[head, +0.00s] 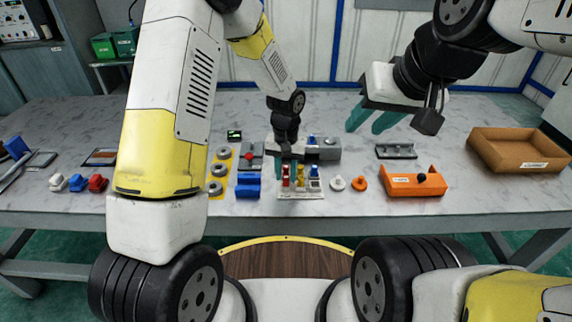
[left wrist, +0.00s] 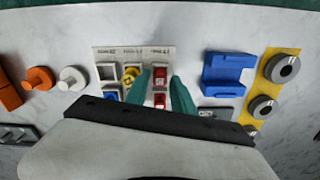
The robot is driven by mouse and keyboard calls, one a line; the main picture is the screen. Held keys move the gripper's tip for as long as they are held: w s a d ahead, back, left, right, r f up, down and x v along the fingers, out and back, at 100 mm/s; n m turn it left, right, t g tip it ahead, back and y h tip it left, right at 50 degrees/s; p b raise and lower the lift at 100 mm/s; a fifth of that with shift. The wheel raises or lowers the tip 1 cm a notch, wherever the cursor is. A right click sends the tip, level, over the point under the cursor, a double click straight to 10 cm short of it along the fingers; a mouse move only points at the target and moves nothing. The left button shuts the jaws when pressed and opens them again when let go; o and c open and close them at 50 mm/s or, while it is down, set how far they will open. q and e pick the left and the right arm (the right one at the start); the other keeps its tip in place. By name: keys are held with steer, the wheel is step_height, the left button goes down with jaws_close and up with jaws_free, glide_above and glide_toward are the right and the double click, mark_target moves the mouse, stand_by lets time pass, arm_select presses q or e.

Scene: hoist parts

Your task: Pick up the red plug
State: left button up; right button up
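A small red plug (head: 286,174) stands in a light panel (head: 301,195), beside a yellow plug (head: 300,177) and a blue and white one (head: 315,180). My left gripper (head: 291,168) is directly over this panel, pointing down. In the left wrist view its teal fingers (left wrist: 160,92) stand open on either side of the red plug (left wrist: 160,99), with gaps visible at both sides. The black gripper body hides the lower part of the panel there. My right gripper (head: 372,120) hangs above the table to the right, fingers apart and empty.
A blue block (head: 248,186) and a yellow strip with grey rings (head: 217,170) lie left of the panel. White (head: 337,184) and orange (head: 359,184) knobs and an orange box (head: 412,182) lie right. A brown tray (head: 520,148) is far right. Another red piece (head: 97,184) lies far left.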

arm_select(q)
steer(key=shift+f, duration=0.2)
jaws_close()
steer(key=shift+r, duration=0.15)
